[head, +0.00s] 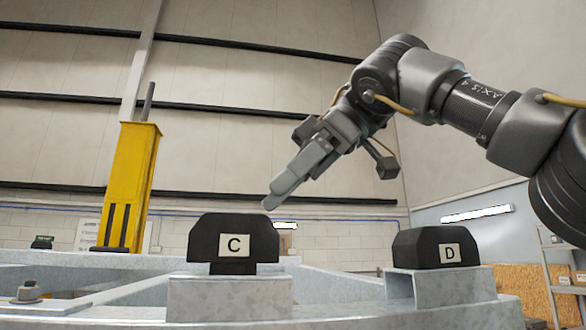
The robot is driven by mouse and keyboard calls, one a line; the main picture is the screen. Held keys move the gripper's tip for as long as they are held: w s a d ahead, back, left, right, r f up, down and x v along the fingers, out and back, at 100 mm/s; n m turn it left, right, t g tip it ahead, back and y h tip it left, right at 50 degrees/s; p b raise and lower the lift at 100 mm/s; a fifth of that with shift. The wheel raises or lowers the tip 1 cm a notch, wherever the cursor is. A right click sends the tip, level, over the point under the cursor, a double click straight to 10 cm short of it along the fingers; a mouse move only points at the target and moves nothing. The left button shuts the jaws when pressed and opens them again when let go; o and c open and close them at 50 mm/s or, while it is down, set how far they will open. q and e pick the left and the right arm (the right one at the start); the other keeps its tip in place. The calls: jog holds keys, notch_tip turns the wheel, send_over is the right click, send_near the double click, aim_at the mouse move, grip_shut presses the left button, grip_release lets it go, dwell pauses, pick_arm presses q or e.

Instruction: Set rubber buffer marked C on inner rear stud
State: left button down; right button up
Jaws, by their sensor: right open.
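The black rubber buffer marked C (205,240) sits on a grey metal block (228,298) of the trailer frame, its white label facing me. A second black buffer, marked D (411,247), sits on another metal block to the right. My right gripper (270,204) comes in from the upper right. Its fingertips are just above the right part of buffer C in the picture; I see no contact. It is open and empty, though its fingers overlap in this view. A bolt or stud (28,290) stands on the frame at the lower left. My left gripper is not in view.
A yellow post (131,185) with a dark rod on top rises at the left, behind the frame. Galvanised frame rails (330,287) run across the bottom. A shelf rack (560,270) stands at the far right. The space above the frame between the post and my right arm is clear.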

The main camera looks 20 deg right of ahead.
jog(key=shift+s+d+r, duration=0.15)
jog(key=shift+d+r, duration=0.1)
jog(key=shift+r, duration=0.2)
jog(key=shift+s+d+r, duration=0.1)
jog(key=shift+d+r, duration=0.1)
jog(key=shift+r, duration=0.25)
jog(key=shift+w+a, duration=0.15)
jog(key=shift+f, duration=0.1)
